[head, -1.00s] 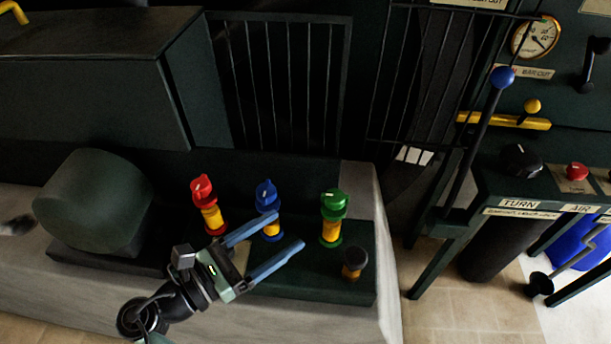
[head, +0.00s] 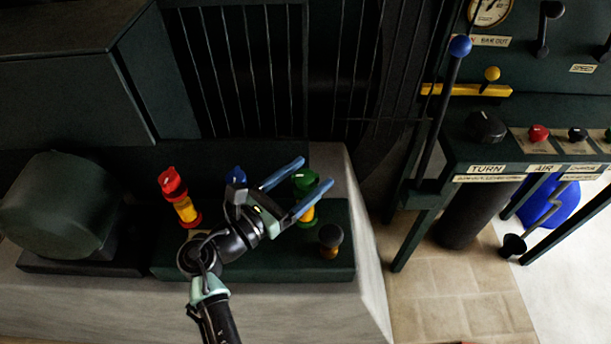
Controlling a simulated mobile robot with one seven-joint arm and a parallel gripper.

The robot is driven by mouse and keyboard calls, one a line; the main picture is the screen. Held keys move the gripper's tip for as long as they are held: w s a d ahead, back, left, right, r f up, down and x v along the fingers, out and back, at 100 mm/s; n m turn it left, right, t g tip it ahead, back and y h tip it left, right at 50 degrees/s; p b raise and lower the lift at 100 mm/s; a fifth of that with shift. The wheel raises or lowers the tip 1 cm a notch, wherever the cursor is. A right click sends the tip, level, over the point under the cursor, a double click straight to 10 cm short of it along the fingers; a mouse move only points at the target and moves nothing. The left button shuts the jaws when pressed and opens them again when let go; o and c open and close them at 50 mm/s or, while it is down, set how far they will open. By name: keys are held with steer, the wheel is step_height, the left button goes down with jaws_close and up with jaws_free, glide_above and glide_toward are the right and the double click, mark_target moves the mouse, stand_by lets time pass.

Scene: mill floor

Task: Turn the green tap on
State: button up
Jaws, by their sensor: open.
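The green tap (head: 306,181) has a green knob over a yellow body and stands on the dark green block (head: 180,268), right of the blue tap (head: 236,175) and the red tap (head: 171,184). My gripper (head: 317,172) is open, with its two blue fingers pointing up and right. In the picture the green knob lies between the fingers; I cannot tell whether they touch it or are at its height. The near finger covers part of the tap's body. My gripper and wrist hide most of the blue tap.
A black-topped knob (head: 330,236) stands just right of my gripper on the same block. A rounded green housing (head: 60,205) is at the left. A control desk with a blue-balled lever (head: 460,46) stands at the right. The tiled floor (head: 450,298) is clear.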

jaws_close()
stand_by(0.3)
